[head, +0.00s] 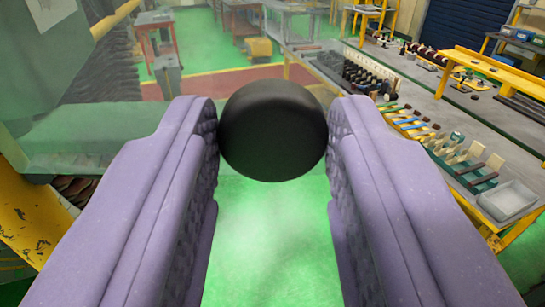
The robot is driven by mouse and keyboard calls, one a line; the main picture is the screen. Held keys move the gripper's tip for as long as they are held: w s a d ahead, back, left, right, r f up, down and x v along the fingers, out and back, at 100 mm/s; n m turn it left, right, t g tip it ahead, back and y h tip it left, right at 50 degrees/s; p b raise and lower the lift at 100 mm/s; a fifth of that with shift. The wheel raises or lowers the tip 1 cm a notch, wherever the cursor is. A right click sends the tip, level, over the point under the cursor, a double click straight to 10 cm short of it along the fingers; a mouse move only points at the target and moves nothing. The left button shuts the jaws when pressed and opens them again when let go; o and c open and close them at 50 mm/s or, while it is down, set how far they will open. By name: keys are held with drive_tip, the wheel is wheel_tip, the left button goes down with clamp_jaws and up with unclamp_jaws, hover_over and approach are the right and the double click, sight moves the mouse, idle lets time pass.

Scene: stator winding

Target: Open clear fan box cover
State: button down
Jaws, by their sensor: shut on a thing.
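My gripper (272,135) fills the lower part of the head view, with two purple padded fingers. The fingers are shut on a round black knob (272,130), which sits between their tips and touches the pads on both sides. What the knob is fixed to is hidden behind it. A large hazy, see-through panel, apparently the clear cover (90,140), spans the left side of the view. Its outline is hard to make out.
A long grey workbench (400,100) with tools, parts and a grey tray (507,200) runs along the right. A yellow beam (30,225) stands at lower left. A green machine (45,60) is at left. Red-legged tables (155,20) stand far back. Green floor (270,240) is open below.

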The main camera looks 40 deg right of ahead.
drive_tip(key=shift+r, duration=0.2)
drive_tip(key=c, duration=1.1)
unclamp_jaws()
drive_tip(key=o, duration=0.4)
drive_tip(key=shift+c, duration=0.2)
drive_tip(key=shift+w+f, duration=0.1)
drive_tip(key=b+v, duration=0.2)
drive_tip(key=v, duration=0.6)
drive_tip(key=shift+f, duration=0.1)
